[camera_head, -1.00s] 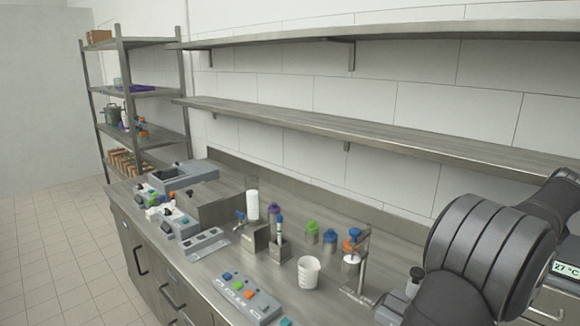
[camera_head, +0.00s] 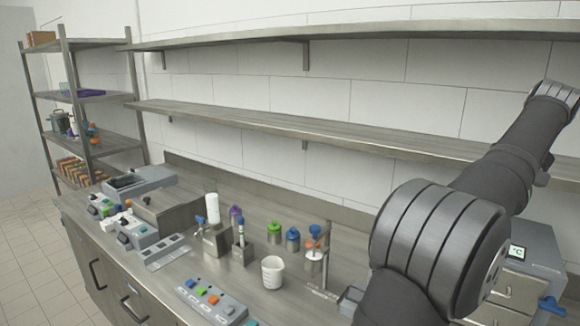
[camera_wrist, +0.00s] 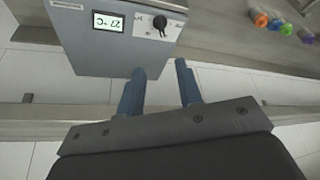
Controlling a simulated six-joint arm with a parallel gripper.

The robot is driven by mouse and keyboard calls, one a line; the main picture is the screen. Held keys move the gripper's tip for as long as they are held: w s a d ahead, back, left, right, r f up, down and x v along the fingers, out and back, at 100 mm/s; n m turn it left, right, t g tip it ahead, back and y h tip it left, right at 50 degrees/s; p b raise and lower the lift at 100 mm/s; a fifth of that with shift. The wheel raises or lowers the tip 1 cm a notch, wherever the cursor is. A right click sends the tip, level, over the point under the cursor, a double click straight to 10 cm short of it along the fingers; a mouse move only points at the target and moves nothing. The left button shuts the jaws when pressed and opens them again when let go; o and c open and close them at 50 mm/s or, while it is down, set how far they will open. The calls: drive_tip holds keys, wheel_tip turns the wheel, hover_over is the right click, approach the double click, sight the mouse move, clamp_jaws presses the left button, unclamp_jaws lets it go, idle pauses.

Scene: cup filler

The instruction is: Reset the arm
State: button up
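My arm fills the right of the head view; its gripper end is outside that view. In the wrist view my gripper (camera_wrist: 160,88) shows two blue fingers standing apart with nothing between them, so it is open. Behind the fingers are a grey box with a lit display (camera_wrist: 110,22) and a pale tiled wall. The gripper appears clear of the counter and holds nothing.
A white cup (camera_head: 272,272) stands on the steel counter (camera_head: 240,262). Behind it are a green-capped bottle (camera_head: 274,232) and a blue-capped bottle (camera_head: 293,239). A button panel (camera_head: 212,299) lies at the front. Two long wall shelves (camera_head: 330,135) run above the counter.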

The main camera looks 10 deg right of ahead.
drive_tip(key=x, duration=1.8)
drive_tip(key=shift+s+f, duration=0.1)
drive_tip(key=shift+r+m, duration=0.25)
drive_tip(key=shift+m, duration=0.15)
drive_tip(key=shift+a+m+h, duration=0.2)
drive_tip(key=shift+m+h, duration=0.1)
drive_tip(key=shift+m, duration=0.1)
drive_tip(key=m+g+h, duration=0.1)
drive_tip(key=m, duration=0.3)
drive_tip(key=shift+a, duration=0.1)
drive_tip(key=shift+a+m+g+h, duration=0.1)
drive_tip(key=shift+m+g+h, duration=0.45)
drive_tip(key=shift+m, duration=1.05)
